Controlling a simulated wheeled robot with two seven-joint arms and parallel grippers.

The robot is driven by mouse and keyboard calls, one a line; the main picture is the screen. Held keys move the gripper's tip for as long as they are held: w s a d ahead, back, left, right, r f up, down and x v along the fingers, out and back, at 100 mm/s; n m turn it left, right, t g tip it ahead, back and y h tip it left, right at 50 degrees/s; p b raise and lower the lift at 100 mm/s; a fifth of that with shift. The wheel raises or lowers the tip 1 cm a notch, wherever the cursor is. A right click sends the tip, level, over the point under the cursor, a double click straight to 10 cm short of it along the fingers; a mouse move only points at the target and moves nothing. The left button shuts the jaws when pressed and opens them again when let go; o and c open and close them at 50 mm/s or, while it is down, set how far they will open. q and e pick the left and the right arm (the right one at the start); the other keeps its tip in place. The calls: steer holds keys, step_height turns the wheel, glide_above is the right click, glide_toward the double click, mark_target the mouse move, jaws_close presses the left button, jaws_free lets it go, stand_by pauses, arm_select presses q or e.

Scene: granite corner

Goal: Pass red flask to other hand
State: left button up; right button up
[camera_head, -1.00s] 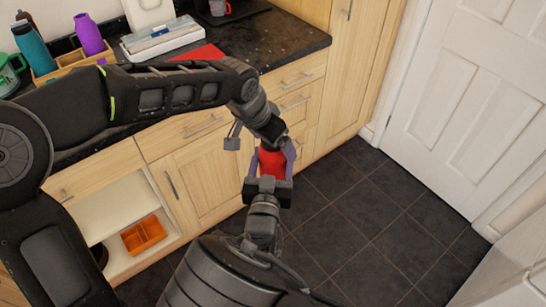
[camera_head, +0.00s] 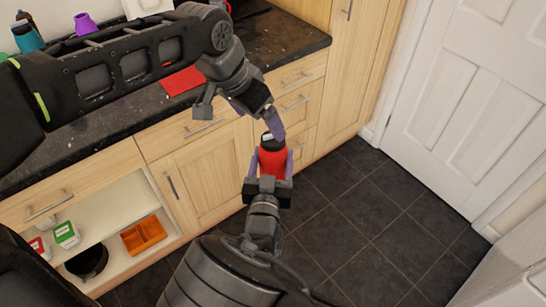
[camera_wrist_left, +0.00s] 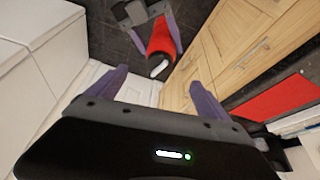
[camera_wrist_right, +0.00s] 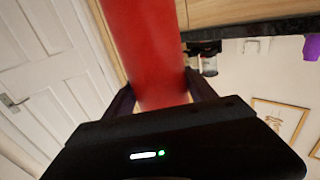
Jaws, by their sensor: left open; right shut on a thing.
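The red flask (camera_head: 272,160) is upright or nearly so, with a dark top and a pale part on it. My right gripper (camera_head: 270,172) is shut on its lower part, in front of the drawers. The flask fills the middle of the right wrist view (camera_wrist_right: 148,50) between the right fingers (camera_wrist_right: 155,100). My left gripper (camera_head: 258,116) is open and empty, just above the flask's top. In the left wrist view the left fingers (camera_wrist_left: 158,92) are spread apart, with the flask (camera_wrist_left: 162,42) beyond them, its top towards my left gripper.
A dark granite counter (camera_head: 285,40) with a red mat (camera_head: 182,80) runs behind, above wooden drawers (camera_head: 300,100). An open shelf holds an orange tray (camera_head: 143,234) and a dark pot (camera_head: 88,262). Purple (camera_head: 86,24) and teal (camera_head: 28,38) bottles stand at the back left. Floor at right is clear.

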arm_select(q)
steer(key=shift+a+f, duration=0.1)
steer(key=a+f+n+g+h, duration=0.1)
steer(key=a+f+n, duration=0.4)
steer(key=f, duration=0.7)
steer(key=a+f+n+g, duration=0.1)
steer(key=a+f+n, duration=0.45)
steer(key=f, duration=0.55)
steer(key=s+d+f, duration=0.4)
steer(key=s+f, duration=0.6)
steer(key=s+d+f+g, duration=0.1)
steer(key=s+d+f, duration=0.4)
steer(key=s+f, duration=0.6)
steer(key=shift+f+m, duration=0.15)
steer(key=shift+m, duration=0.2)
steer(key=shift+w, duration=0.1)
